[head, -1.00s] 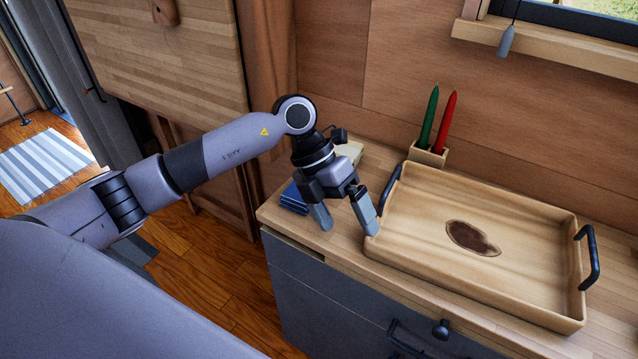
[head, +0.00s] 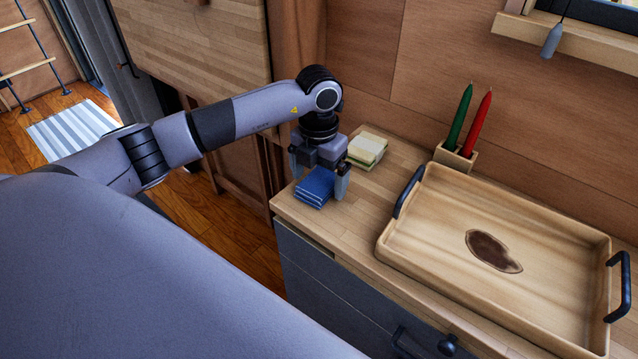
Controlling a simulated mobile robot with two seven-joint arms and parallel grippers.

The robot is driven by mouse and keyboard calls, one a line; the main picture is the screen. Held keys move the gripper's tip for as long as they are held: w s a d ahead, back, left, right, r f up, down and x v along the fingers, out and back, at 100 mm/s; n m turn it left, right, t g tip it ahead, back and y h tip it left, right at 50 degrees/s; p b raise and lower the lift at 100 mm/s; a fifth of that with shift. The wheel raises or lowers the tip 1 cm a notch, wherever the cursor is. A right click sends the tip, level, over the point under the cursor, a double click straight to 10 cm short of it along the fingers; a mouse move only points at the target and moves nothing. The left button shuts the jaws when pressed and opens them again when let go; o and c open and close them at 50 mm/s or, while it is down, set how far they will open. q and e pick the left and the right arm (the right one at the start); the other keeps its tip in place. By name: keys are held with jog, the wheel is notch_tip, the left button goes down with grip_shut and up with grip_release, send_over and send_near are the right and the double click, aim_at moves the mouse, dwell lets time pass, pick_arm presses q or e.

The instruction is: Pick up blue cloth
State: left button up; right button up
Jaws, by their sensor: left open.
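The blue cloth (head: 315,188) is a folded stack with light edge lines. It lies on the wooden countertop near its left end. My left gripper (head: 320,180) is above and around the cloth, pointing down. Its jaws are open, with one finger on the left side and one on the right side of the cloth. I cannot tell if the fingers touch it. The back part of the cloth is hidden under the gripper. My right gripper does not show.
A pale yellow-green folded stack (head: 367,150) lies just behind the gripper. A wooden tray (head: 440,185) with black handles and a dark stain stands to the right. Behind it, a small holder (head: 456,157) carries a green and a red pen-like stick. A wooden wall bounds the back.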

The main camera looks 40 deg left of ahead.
aim_at(319, 181)
pick_arm(q)
jog(key=c, duration=1.1)
jog(key=shift+r+p, duration=0.65)
jog(key=shift+r, duration=9.3)
jog(key=shift+o, duration=0.7)
jog(key=shift+d, duration=0.1)
jog(key=shift+c, duration=0.4)
